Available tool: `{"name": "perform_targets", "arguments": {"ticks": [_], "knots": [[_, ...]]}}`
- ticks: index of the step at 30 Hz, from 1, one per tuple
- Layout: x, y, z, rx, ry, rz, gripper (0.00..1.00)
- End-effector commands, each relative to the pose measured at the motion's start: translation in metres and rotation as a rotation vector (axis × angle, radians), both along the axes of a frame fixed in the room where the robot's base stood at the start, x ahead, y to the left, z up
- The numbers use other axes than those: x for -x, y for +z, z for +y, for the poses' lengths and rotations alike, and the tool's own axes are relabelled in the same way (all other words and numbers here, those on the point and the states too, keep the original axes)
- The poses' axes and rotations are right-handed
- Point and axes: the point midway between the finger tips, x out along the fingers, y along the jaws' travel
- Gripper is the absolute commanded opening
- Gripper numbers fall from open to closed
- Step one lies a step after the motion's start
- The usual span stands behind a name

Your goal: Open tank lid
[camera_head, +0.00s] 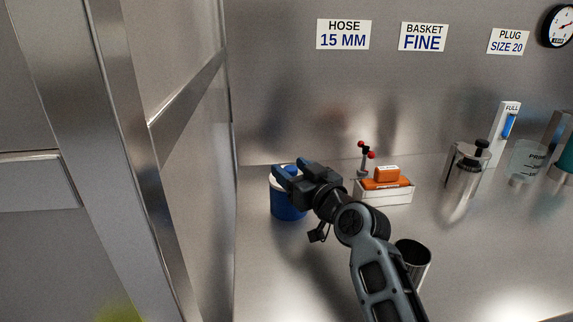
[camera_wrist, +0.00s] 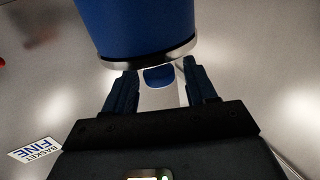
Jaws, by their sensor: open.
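A blue tank (camera_head: 288,209) with a pale top stands at the back left of the counter, close to the side wall. A small blue part (camera_head: 291,168) shows at its top. My gripper (camera_head: 281,178) is open at the tank's top and hides much of it. In the wrist view the blue body (camera_wrist: 145,28) with a metal rim lies just beyond the fingers (camera_wrist: 158,80). A pale strip with a blue patch (camera_wrist: 158,74) shows between them. I cannot tell whether the fingers touch it.
An orange-and-white box (camera_head: 385,190) and a red-knobbed fitting (camera_head: 365,154) stand right of my gripper. A dark open cup (camera_head: 412,253) is beside my forearm. A metal canister with a black knob (camera_head: 466,170) and a clear beaker (camera_head: 526,162) stand farther right. The front right counter is clear.

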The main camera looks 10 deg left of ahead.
Motion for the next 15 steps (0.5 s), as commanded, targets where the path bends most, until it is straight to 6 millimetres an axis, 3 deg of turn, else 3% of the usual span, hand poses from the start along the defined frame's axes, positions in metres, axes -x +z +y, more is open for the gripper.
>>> {"name": "perform_targets", "arguments": {"ticks": [6,15], "knots": [[-0.018,0.0,0.015,0.0,0.001,0.0,0.56],[-0.022,0.0,0.017,-0.001,-0.001,-0.001,0.56]]}}
